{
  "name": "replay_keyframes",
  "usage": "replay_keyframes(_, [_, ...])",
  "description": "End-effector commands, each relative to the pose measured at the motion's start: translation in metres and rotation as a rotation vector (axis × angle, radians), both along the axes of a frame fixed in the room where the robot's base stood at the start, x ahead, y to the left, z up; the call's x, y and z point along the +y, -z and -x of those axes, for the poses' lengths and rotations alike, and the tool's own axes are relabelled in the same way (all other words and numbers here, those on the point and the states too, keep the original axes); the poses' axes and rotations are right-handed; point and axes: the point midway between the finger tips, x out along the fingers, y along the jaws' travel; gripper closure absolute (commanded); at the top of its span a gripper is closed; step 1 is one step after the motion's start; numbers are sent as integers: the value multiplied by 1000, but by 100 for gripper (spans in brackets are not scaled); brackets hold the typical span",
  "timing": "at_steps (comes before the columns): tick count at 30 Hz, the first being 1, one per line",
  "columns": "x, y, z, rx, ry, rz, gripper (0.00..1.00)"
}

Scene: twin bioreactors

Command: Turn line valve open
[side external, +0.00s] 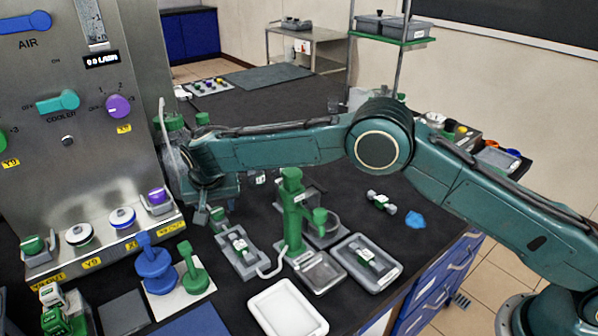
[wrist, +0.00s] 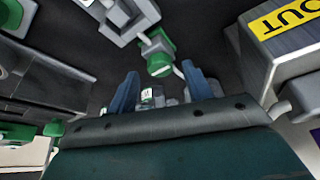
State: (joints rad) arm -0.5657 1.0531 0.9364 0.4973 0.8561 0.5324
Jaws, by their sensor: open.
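My gripper (wrist: 158,82) shows in the wrist view as two blue fingers set apart, with nothing held between them. A small green fitting with a light end (wrist: 160,58), possibly the line valve, lies just beyond the fingertips and a little above the gap. A pale line runs by it, and a grey and white block (wrist: 128,15) is joined above it. In the side external view my gripper (side external: 203,212) points down beside the steel panel, partly hidden by my wrist. A small green part (side external: 218,214) shows close to its right. The valve's handle position cannot be told.
A steel ledge with a yellow OUT label (wrist: 284,17) is close on the right in the wrist view. A green stand (side external: 292,215), grey cradle (side external: 238,258), blue weight-like piece (side external: 155,268) and white tray (side external: 287,308) crowd the dark bench. Bench space behind my arm is clearer.

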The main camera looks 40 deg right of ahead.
Motion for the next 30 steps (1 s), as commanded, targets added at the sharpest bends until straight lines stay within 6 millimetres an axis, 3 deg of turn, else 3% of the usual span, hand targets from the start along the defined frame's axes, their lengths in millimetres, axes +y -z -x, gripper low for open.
replay_keyframes(6, [-2, 12, -5, -1, 1, -1, 50])
replay_keyframes(15, [-2, 13, -5, -1, 1, -1, 50])
replay_keyframes(22, [-2, 13, -5, -1, 0, 0, 93])
replay_keyframes(30, [-2, 13, -5, 0, -12, 0, 94])
